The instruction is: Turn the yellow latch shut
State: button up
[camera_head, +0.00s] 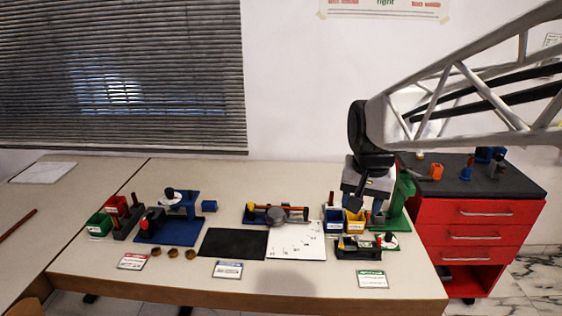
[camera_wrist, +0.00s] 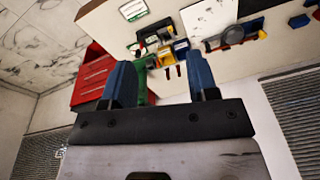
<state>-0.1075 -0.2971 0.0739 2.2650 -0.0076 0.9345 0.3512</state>
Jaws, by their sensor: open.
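A small yellow part (camera_wrist: 262,35), which may be the latch, shows at one end of a blue fixture with a round grey part (camera_wrist: 233,35) in the wrist view. The fixture (camera_head: 275,214) also lies near the middle of the table in the head view. It is too small to tell how the latch is turned. My gripper (camera_wrist: 160,62) is open, its two blue fingers apart with nothing held between them. In the head view my gripper (camera_head: 362,206) hangs at the right, above or in front of the small bins, well right of the fixture.
A yellow bin (camera_head: 354,224) and a green stand (camera_head: 398,203) are close to my gripper. A black mat (camera_head: 233,244) and a white sheet (camera_head: 297,246) lie before the fixture. A blue stand (camera_head: 180,225) is at left. A red drawer cabinet (camera_head: 480,232) stands right.

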jog(key=w+a+f+m, duration=0.1)
jog(key=w+a, duration=0.2)
jog(key=w, duration=0.4)
jog(key=w+a+f+m, duration=0.1)
jog(key=w+a, duration=0.3)
jog(key=w, duration=0.2)
jog(key=m+g, duration=0.2)
jog(key=m, duration=0.2)
send_over(251, 203)
notch_tip(251, 203, down, 21)
jog(key=shift+f, duration=0.1)
jog(key=shift+f, duration=3.85)
jog(key=c, duration=0.9)
